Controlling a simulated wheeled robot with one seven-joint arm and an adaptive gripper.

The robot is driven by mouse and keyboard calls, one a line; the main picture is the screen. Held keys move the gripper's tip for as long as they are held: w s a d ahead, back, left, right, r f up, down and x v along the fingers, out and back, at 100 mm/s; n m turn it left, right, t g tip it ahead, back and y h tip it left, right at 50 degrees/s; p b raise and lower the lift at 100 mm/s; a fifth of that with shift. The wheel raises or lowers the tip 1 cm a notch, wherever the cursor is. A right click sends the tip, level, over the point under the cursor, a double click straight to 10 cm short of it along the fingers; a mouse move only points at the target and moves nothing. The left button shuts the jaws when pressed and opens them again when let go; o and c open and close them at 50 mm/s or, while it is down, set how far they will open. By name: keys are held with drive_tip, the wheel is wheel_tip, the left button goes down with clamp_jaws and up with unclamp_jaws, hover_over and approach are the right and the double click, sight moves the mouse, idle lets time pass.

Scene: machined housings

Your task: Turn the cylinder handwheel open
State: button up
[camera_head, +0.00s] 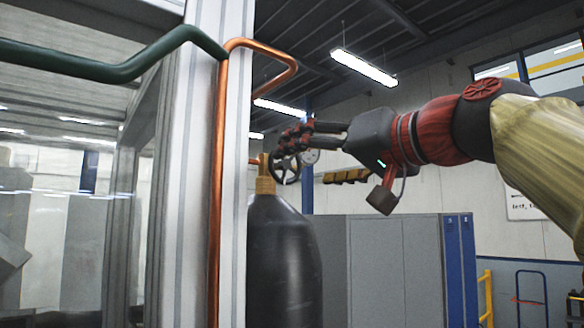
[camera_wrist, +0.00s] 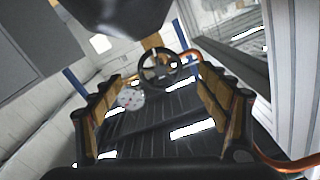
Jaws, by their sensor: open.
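A black gas cylinder (camera_head: 285,262) stands upright with a brass valve (camera_head: 265,182) on top. A dark spoked handwheel (camera_head: 286,170) sits at the side of the valve, facing my gripper (camera_head: 291,144). In the wrist view the handwheel (camera_wrist: 158,67) shows whole, beyond and between the fingertips of my gripper (camera_wrist: 160,80). The fingers are spread wide, with clear space on both sides of the wheel. In the head view the fingers overlap the wheel's upper part, so contact there cannot be told. A round white gauge (camera_head: 311,157) is beside the wheel; it also shows in the wrist view (camera_wrist: 130,99).
A copper pipe (camera_head: 217,190) runs down a pale metal post (camera_head: 182,200) just left of the cylinder. A dark green pipe (camera_head: 110,72) crosses at upper left. Grey cabinets (camera_head: 390,265) stand behind. The space around my forearm looks free.

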drive_tip(key=v, duration=0.4)
drive_tip(key=shift+f, duration=0.1)
idle(0.5)
drive_tip(key=w+d+f+m+g+h, duration=0.1)
drive_tip(key=w+d+f+m+h, duration=0.15)
drive_tip(key=f, duration=0.45)
drive_tip(key=w+d+f+m+h, duration=0.1)
drive_tip(key=w+d+f, duration=0.2)
drive_tip(key=f, duration=0.3)
wheel_tip(320, 180, down, 17)
drive_tip(key=s+d+m+g+h, duration=0.1)
drive_tip(key=d+g+h, duration=0.2)
drive_tip(key=s+f+g+h, duration=0.1)
drive_tip(key=s+f, duration=0.6)
drive_tip(key=f, duration=0.5)
drive_tip(key=s+d+f+n+g+h+b, duration=0.1)
drive_tip(key=s+f+g, duration=0.1)
drive_tip(key=s+f, duration=0.5)
drive_tip(key=s+f+n+g+h, duration=0.1)
drive_tip(key=s+f, duration=0.6)
drive_tip(key=f, duration=1)
drive_tip(key=shift+s+d+f+g+b, duration=0.2)
drive_tip(key=shift+s+f+g+b, duration=0.2)
drive_tip(key=shift+g, duration=0.3)
